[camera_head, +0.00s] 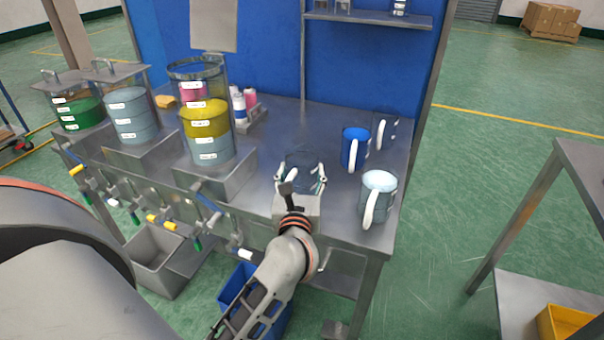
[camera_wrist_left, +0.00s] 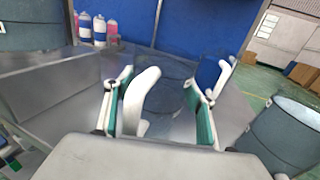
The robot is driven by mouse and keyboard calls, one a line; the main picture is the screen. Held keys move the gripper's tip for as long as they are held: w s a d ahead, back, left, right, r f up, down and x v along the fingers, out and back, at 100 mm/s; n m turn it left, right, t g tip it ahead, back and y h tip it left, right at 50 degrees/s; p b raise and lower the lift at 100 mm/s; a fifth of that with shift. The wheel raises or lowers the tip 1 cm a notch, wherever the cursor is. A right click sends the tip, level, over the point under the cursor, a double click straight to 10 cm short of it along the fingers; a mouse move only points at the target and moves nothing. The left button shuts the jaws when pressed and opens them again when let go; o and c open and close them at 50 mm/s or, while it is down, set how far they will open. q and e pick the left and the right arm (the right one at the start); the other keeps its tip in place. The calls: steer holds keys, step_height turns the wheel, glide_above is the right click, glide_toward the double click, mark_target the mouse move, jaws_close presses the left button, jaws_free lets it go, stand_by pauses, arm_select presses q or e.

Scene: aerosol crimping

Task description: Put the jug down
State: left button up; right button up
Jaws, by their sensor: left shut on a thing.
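A clear jug (camera_head: 301,162) is between the fingers of my left gripper (camera_head: 300,183), over the front part of the steel bench (camera_head: 268,140). In the left wrist view the jug's white handle (camera_wrist_left: 140,95) faces the camera, between the two green-padded fingers of the left gripper (camera_wrist_left: 162,112). The fingers are apart, shut on the jug's see-through body (camera_wrist_left: 172,80). The jug looks upright and empty. I cannot tell whether its base touches the bench top. My right gripper is not in view.
To the right stand a blue-filled jug (camera_head: 353,150), a pale-filled jug (camera_head: 379,182) and a clear jug (camera_head: 390,128). Tanks on steel stands, including a yellow one (camera_head: 206,118), line the left. Small bottles (camera_head: 239,108) stand behind. Bare bench lies behind the held jug.

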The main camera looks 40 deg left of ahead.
arm_select(q)
steer(key=shift+f, duration=0.15)
steer(key=o, duration=1.6)
steer(key=shift+o, duration=0.2)
